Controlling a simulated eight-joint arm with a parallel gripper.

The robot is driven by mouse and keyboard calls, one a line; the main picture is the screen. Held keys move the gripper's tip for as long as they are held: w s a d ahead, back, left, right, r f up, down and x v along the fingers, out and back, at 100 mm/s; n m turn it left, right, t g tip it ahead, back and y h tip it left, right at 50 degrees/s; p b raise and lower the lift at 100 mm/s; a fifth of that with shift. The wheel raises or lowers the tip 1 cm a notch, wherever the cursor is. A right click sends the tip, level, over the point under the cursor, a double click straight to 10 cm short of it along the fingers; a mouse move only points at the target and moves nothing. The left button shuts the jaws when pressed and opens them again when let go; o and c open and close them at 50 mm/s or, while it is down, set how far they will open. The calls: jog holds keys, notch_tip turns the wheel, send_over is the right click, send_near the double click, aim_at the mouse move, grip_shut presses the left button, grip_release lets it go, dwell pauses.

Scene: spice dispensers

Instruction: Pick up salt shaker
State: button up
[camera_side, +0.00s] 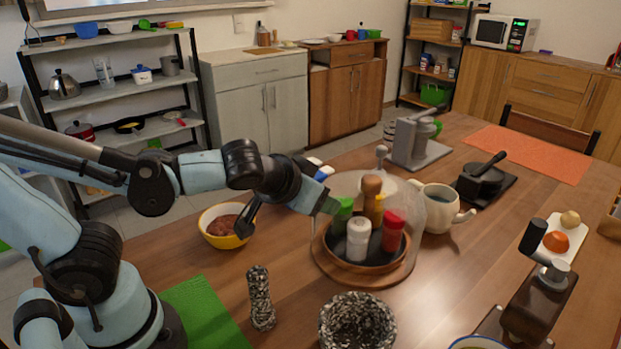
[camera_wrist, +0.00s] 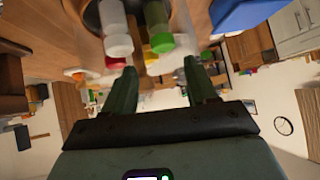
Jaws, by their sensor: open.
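Several capped dispensers stand on a round wooden tray (camera_side: 335,258). A white-capped shaker (camera_side: 358,238) is at its front; it looks like the salt shaker, but I cannot read a label. It also shows in the wrist view (camera_wrist: 117,40). A green-capped dispenser (camera_side: 342,214) is behind it to the left, and a red-capped one (camera_side: 393,232) to the right. My gripper (camera_side: 328,204) is open and empty at the upper left of this group. In the wrist view, the white and green (camera_wrist: 161,40) caps lie beyond my fingertips (camera_wrist: 160,70).
A clear dome (camera_side: 412,203) shows around the dispensers. A yellow bowl (camera_side: 222,238) is left, a cream mug (camera_side: 440,208) right. A speckled mill (camera_side: 261,298) and a speckled bowl (camera_side: 357,322) stand in front. The table between mill and tray is clear.

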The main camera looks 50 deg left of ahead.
aim_at(358, 224)
jog(key=w+d+r+t, duration=0.2)
jog(key=w+d+t, duration=0.1)
jog(key=d, duration=0.2)
jog(key=shift+n, duration=0.3)
jog(key=shift+s+d+f, duration=0.1)
jog(key=shift+f, duration=1.6)
jog(key=shift+s+d+f, duration=0.1)
jog(key=shift+f, duration=1.55)
jog(key=shift+x, duration=2.5)
jog(key=c, duration=0.8)
